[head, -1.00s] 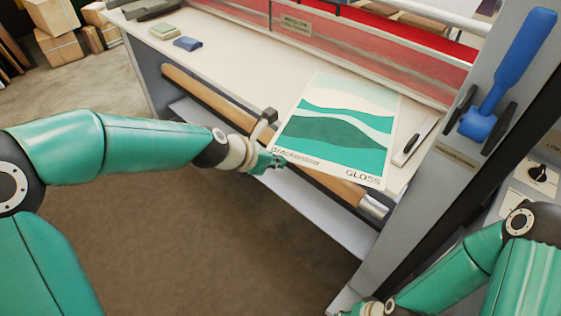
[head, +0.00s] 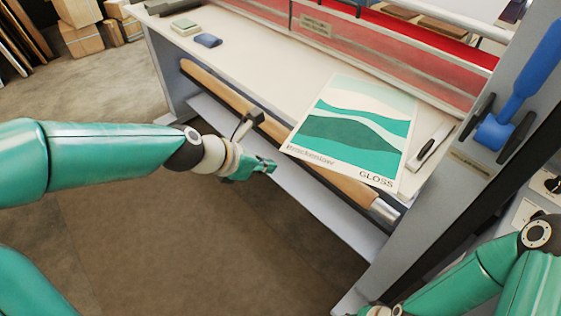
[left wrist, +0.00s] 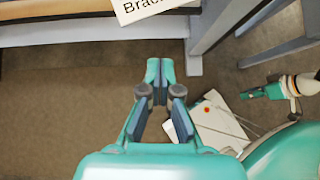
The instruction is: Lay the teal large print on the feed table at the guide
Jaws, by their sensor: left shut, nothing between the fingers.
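The teal large print (head: 352,130), with wavy teal bands and the word GLOSS, lies on the cream feed table (head: 255,72). Its near edge overhangs the table's front, above the brown roll. Its corner also shows at the top of the left wrist view (left wrist: 150,8). My left gripper (head: 272,166) is shut and empty, in front of the table and apart from the print's near left corner. In the left wrist view its fingertips (left wrist: 160,66) meet. My right gripper (left wrist: 248,94) is small in the left wrist view; its jaws are unclear. I cannot make out the guide for certain.
A pale strip with a dark handle (head: 430,148) lies right of the print. A blue block (head: 208,40) sits at the table's far left. The brown roll (head: 225,92) and a grey shelf (head: 310,195) run below the front edge. A grey side frame stands right.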

